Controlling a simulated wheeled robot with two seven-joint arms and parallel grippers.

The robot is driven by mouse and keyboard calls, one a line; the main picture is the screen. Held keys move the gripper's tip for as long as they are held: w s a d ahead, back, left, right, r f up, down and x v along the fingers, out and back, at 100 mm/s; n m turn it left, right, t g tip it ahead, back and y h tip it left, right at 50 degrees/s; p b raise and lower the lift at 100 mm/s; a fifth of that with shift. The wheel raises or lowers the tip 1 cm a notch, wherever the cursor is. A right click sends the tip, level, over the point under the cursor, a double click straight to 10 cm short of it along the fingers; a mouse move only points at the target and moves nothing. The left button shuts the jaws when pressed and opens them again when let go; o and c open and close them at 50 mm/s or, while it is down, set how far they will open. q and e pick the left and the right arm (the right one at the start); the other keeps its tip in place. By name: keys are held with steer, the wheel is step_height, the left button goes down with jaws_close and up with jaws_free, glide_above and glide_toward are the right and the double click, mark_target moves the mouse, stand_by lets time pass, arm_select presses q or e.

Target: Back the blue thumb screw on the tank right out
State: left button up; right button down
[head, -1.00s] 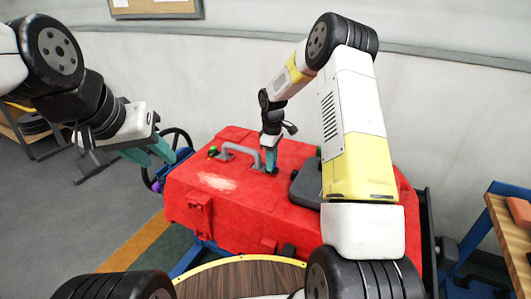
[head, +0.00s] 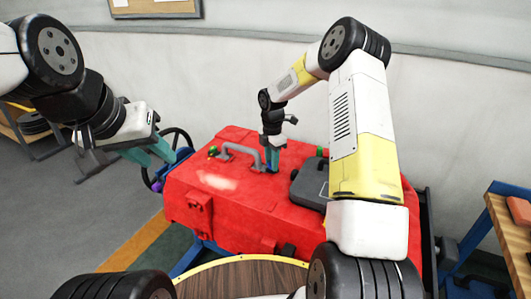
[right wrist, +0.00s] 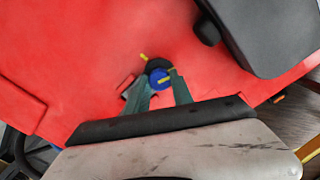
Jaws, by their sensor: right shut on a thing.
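The red tank (head: 240,205) fills the middle of the head view. The blue thumb screw (right wrist: 159,79) shows in the right wrist view, round, with a yellow mark on it. A dark round part with a yellow tab is just behind it. My right gripper (right wrist: 162,88) is shut on the screw, one teal finger on each side. In the head view my right gripper (head: 272,168) points down at the tank top beside the grey handle (head: 240,150), and its fingers hide the screw. My left gripper (head: 155,156) is open and empty, left of the tank.
A dark grey lid-like block (head: 308,186) sits on the tank right of my right gripper. Green knobs (head: 213,151) are near the tank's back edge. A wooden-topped bench (head: 515,225) stands at the right. A pale wall is behind.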

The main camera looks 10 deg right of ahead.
steer(key=shift+s+f+n, duration=0.1)
steer(key=shift+f+n, duration=0.1)
steer(key=shift+n, duration=1.4)
steer(key=c, duration=1.1)
jaws_free()
steer(key=shift+r, duration=0.1)
step_height(320, 180, up, 7)
steer(key=shift+f, duration=0.1)
steer(key=shift+r, duration=0.5)
